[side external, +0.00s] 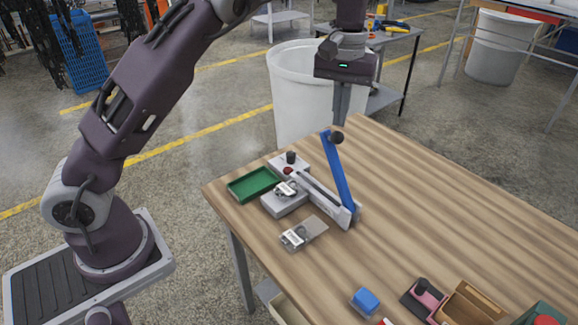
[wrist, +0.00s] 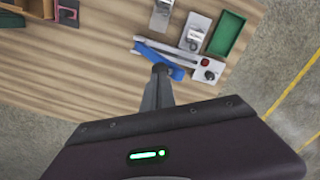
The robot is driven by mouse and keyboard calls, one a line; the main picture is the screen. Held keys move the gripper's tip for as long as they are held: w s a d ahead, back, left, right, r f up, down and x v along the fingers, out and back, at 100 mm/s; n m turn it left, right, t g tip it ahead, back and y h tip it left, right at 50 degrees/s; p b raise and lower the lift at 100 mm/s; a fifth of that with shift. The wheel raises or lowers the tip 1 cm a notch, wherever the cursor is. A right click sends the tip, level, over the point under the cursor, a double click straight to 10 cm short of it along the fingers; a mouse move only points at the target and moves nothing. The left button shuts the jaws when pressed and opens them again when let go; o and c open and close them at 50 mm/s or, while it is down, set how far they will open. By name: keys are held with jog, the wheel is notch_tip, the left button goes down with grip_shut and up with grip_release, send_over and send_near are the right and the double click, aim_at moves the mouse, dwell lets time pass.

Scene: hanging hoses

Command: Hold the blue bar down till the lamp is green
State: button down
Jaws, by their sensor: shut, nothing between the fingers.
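The blue bar (side external: 341,172) is raised at a steep tilt from its grey base (side external: 343,215), with a dark knob (side external: 336,138) at its upper end. In the wrist view the bar (wrist: 176,71) is partly hidden behind my fingers. My gripper (side external: 340,123) is shut and empty, pointing down just above the knob; I cannot tell whether it touches. It also shows in the wrist view (wrist: 160,70). A small red dome (side external: 288,170), seemingly the lamp, sits on the grey unit beside a black knob (side external: 291,157). It shows no green.
A green tray (side external: 253,185) lies left of the unit, and a grey plate with a metal latch (side external: 297,237) lies in front. A blue block (side external: 365,301), a pink box (side external: 424,299) and a wooden box (side external: 467,303) stand near the front edge. The table's right side is clear.

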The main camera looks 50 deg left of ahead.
jog(key=shift+f, duration=0.15)
jog(key=shift+f, duration=1.05)
jog(key=shift+a+f, duration=1.9)
jog(key=shift+f, duration=0.4)
jog(key=shift+a+f, duration=1.85)
jog(key=shift+f, duration=0.4)
jog(key=shift+a+f, duration=1.9)
jog(key=shift+f, duration=0.4)
jog(key=shift+s, duration=0.15)
